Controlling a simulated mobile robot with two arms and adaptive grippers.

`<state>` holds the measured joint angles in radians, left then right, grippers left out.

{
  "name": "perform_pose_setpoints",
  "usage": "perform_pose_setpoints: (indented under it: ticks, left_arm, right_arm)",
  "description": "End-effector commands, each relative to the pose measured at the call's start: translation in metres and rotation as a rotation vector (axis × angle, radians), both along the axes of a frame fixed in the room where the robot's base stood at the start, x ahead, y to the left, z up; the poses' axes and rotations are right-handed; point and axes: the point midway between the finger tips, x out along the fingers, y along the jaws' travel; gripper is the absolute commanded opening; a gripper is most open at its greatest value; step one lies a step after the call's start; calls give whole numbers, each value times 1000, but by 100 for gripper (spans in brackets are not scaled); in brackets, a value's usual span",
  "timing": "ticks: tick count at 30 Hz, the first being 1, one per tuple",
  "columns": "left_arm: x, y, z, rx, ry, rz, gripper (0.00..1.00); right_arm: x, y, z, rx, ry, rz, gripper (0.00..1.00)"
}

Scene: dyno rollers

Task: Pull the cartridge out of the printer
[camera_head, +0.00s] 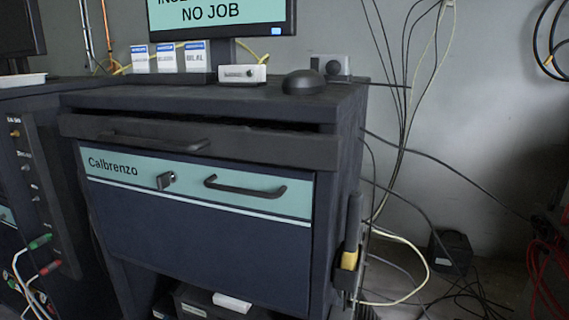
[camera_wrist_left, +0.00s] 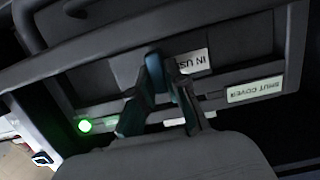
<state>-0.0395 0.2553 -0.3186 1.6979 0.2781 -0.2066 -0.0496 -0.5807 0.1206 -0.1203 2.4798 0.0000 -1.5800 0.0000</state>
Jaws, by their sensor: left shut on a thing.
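In the left wrist view, my left gripper (camera_wrist_left: 160,62) reaches into a dark recess of the printer (camera_wrist_left: 230,35). Its two dark teal fingers come together at the tips on a dark front part, which I take to be the cartridge (camera_wrist_left: 193,62). A white label reading "IN US…" shows just right of the fingertips. The gripped part is mostly hidden by the fingers. A "SHUT COVER" label (camera_wrist_left: 255,90) sits to the right, and a lit green lamp (camera_wrist_left: 84,125) to the left. Neither gripper shows in the head view.
The head view shows a dark cabinet marked Calbrenzo (camera_head: 210,230) with a handled drawer. On top are a monitor (camera_head: 220,14) reading "NO JOB", several small white boxes (camera_head: 168,58) and a black mouse (camera_head: 303,82). Cables (camera_head: 405,130) hang along the wall at right.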

Motion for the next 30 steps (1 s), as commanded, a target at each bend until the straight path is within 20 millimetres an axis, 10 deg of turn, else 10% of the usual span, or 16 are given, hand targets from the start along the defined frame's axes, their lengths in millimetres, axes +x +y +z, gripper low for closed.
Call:
perform_pose_setpoints:
  ticks: [30]
  left_arm:
    - [-19, 7, 5, -1, -5, 0, 0]
  right_arm:
    - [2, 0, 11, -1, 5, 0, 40]
